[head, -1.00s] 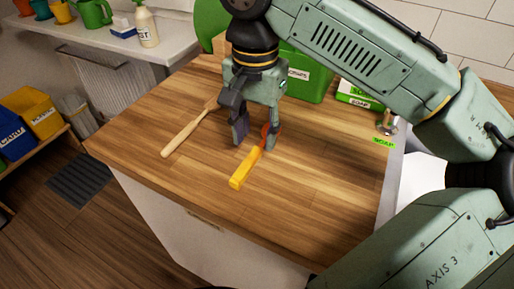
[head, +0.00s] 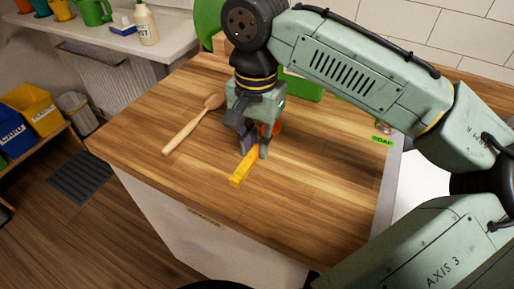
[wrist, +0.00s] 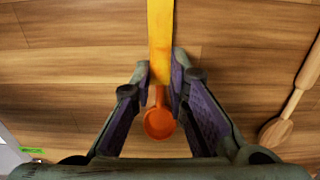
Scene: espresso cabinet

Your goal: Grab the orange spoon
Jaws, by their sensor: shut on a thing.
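The orange spoon has a yellow-orange handle (head: 241,171) and an orange bowl (wrist: 159,123). It lies on or just above the wooden counter; I cannot tell which. My gripper (head: 253,150) points down over it and is shut on the spoon, near where the handle meets the bowl. In the wrist view my gripper (wrist: 161,85) has one finger on each side of the handle (wrist: 160,35). In the head view the bowl is partly hidden behind the fingers.
A wooden spoon (head: 191,127) lies on the counter (head: 290,200) to the left of my gripper. A green box (head: 305,88) stands behind, partly hidden by my arm. A green label (head: 382,139) is at the right, beside the sink edge. The counter's front is clear.

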